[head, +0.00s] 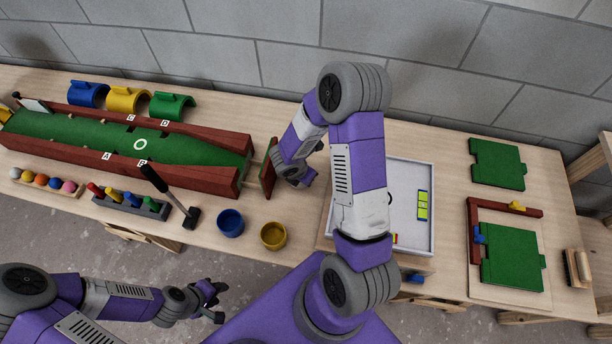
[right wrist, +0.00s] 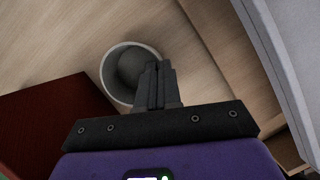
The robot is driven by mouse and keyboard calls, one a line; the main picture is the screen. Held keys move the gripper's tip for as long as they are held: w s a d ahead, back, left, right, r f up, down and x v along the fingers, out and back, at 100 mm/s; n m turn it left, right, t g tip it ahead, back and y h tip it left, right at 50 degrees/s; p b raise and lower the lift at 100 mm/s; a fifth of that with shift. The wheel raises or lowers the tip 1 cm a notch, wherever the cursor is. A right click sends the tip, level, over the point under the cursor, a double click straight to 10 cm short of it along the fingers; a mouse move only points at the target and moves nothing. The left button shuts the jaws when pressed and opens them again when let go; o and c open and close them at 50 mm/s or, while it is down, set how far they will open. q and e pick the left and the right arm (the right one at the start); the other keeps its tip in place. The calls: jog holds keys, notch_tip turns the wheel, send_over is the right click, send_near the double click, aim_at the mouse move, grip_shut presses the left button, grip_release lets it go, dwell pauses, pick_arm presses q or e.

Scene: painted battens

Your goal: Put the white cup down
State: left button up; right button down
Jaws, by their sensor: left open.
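The white cup (right wrist: 120,65) shows in the right wrist view, seen from above into its open mouth, over the wooden bench top. My right gripper (right wrist: 160,75) has its fingers close together at the cup's right rim, with the wall pinched between them. Whether the cup's base touches the bench cannot be told. In the head view, the cup and my right fingertips are hidden behind my right arm. My left gripper (head: 217,301) is open and empty, low in the head view, in front of the bench.
A blue cup (head: 230,222) and a yellow cup (head: 273,236) stand near the front edge. A red-brown and green board (head: 267,170) stands beside my right wrist. A grey tray (head: 424,172) lies right of my right arm. A green trough (head: 90,138) fills the left.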

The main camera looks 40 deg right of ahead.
jog(key=shift+f, duration=0.1)
jog(key=c, duration=1.3)
grip_release()
jog(key=shift+r, duration=0.2)
jog(key=shift+p+v, duration=2.2)
jog(key=shift+v, duration=3.75)
